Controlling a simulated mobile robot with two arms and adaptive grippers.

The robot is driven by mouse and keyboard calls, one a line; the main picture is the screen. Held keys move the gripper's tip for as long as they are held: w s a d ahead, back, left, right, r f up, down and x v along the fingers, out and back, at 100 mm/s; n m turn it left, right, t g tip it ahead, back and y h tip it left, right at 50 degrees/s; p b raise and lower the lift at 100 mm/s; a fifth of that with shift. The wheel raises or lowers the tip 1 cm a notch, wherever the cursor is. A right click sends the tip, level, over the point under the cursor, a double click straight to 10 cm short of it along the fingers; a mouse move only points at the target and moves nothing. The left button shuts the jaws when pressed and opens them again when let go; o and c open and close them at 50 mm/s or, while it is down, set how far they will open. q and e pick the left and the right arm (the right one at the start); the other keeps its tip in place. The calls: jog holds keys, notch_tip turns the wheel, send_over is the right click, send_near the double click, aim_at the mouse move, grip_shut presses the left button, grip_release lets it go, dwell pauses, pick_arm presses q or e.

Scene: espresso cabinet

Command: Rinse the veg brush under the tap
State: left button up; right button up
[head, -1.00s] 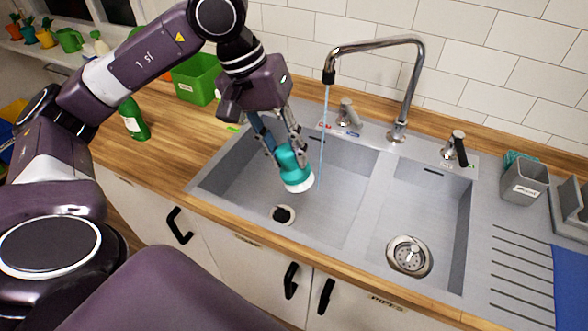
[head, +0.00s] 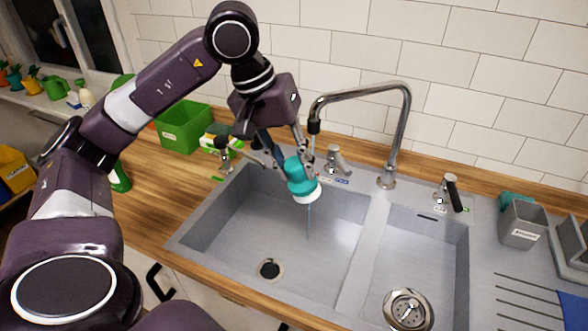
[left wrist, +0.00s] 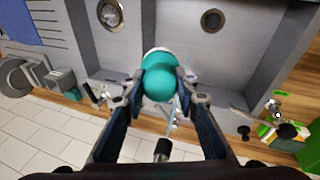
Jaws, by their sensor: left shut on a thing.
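The teal veg brush (head: 301,179), with white bristles facing down, is held above the left basin (head: 250,222) of the sink. My left gripper (head: 286,163) is shut on it. In the left wrist view the brush (left wrist: 160,80) sits between the two fingers. The tap (head: 401,120) arches over from behind, and its spout (head: 314,126) is just above and behind the brush. A thin stream of water (head: 309,222) shows below the brush, so the stream meets or passes close behind it; I cannot tell which. My right gripper is not in view.
The right basin (head: 385,262) is empty. Tap handles (head: 336,160) stand at the sink's back edge, another (head: 451,194) at the right. A green box (head: 184,127) stands on the wooden counter at left. A grey caddy (head: 522,224) stands at right.

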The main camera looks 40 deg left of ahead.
pick_arm(q)
jog(key=w+a+f+p, duration=0.2)
jog(key=w+a, duration=0.3)
jog(key=w, duration=0.4)
jog(key=shift+w+a, duration=0.15)
jog(key=shift+a, duration=0.25)
jog(key=shift+d+f, duration=0.1)
dwell(0.4)
jog(key=shift+s+d+b, duration=0.55)
jog(key=shift+s+d, duration=0.15)
jog(key=shift+s, duration=0.45)
jog(key=shift+s+d+b, duration=0.55)
jog(key=shift+s+d, duration=0.1)
jog(key=shift+s, duration=0.45)
jog(key=shift+s+d+b, duration=0.55)
jog(key=shift+s+d, duration=0.15)
jog(key=shift+s, duration=0.45)
